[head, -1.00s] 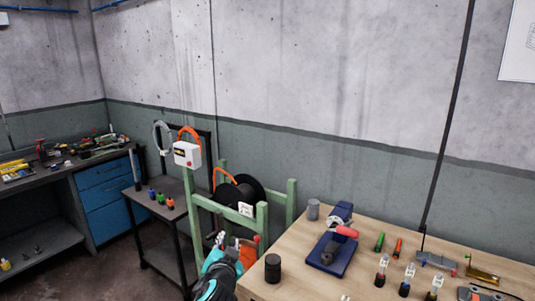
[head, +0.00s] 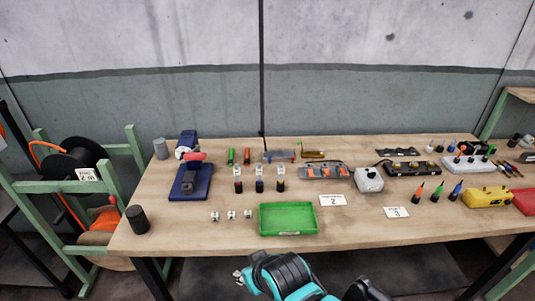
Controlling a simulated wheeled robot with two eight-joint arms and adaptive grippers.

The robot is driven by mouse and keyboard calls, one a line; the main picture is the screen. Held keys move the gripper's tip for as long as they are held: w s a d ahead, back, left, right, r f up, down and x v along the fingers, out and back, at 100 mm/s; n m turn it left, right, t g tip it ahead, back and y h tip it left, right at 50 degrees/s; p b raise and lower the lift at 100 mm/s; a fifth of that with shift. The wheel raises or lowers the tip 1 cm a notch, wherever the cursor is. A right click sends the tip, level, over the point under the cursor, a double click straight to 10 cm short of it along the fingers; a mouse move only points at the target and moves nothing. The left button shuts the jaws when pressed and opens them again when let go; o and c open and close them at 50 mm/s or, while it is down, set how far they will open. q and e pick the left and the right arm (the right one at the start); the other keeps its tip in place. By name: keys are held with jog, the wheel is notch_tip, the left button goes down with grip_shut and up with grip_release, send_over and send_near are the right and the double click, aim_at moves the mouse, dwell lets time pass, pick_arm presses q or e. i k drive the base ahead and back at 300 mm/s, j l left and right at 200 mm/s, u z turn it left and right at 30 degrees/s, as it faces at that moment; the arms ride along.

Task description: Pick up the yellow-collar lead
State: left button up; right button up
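Three dark upright leads with white tags stand in a row on the bench, left of its middle. The rightmost of them (head: 281,184) seems to have a yellowish collar. The others, a left one (head: 238,186) and a middle one (head: 259,185), have collars too small to read surely. My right gripper (head: 239,274) is at the bottom of the picture, in front of the bench edge and apart from the leads. Its fingers are small and partly hidden, so their opening does not show. My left gripper is out of view.
A green tray (head: 288,233) and small white pieces (head: 231,215) lie in front of the leads. A blue vise (head: 190,182) and black cylinder (head: 138,219) are to the left. A grey power strip (head: 324,172) is to the right. The bench front (head: 380,230) has bare wood.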

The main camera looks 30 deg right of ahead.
aim_at(281, 172)
jog(key=z, duration=1.2)
jog(key=i, duration=0.1)
